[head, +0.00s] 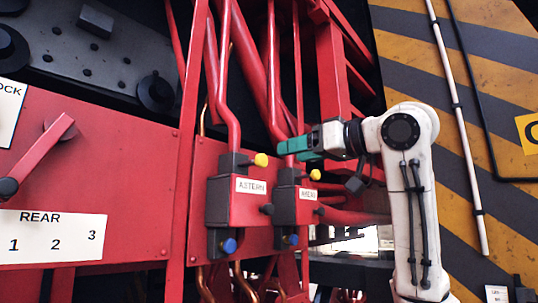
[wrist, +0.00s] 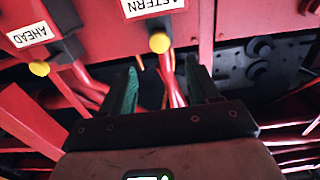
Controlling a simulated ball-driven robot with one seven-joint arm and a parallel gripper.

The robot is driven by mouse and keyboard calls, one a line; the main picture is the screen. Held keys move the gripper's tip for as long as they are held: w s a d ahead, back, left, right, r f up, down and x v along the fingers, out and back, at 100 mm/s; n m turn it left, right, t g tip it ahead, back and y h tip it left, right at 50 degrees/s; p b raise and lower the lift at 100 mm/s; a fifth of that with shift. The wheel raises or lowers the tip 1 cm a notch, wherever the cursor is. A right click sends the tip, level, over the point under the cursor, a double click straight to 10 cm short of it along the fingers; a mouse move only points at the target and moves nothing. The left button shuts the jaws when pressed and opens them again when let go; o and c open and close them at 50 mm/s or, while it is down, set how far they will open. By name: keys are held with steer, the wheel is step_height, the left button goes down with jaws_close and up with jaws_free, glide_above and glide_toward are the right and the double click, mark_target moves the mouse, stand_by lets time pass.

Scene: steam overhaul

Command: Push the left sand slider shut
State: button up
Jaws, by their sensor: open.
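Two red and dark grey boxes hang side by side on the red frame: the left one labelled ASTERN (head: 251,186), the right one AHEAD (head: 308,193). I take the ASTERN box as the left sand slider; how far open it is, I cannot tell. It has a yellow knob (head: 261,160) on top, a black knob on its right side and a blue knob (head: 229,246) below. My gripper (head: 293,147), with teal fingers, is open above the boxes. In the wrist view, upside down, the ASTERN yellow knob (wrist: 160,42) lies beyond the gap between the fingers, apart from them.
Red pipes (head: 229,80) run down close behind my gripper. A red lever (head: 42,150) and a REAR plate (head: 50,238) are at the left. A striped yellow and grey panel (head: 480,80) with a white rod stands behind my arm at the right.

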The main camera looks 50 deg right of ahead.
mark_target(264, 159)
steer(key=w+p, duration=0.2)
steer(key=w, duration=0.5)
steer(key=shift+a, duration=0.1)
steer(key=shift+w+p, duration=0.35)
steer(key=shift+w, duration=0.25)
steer(key=shift+c, duration=0.3)
jaws_close()
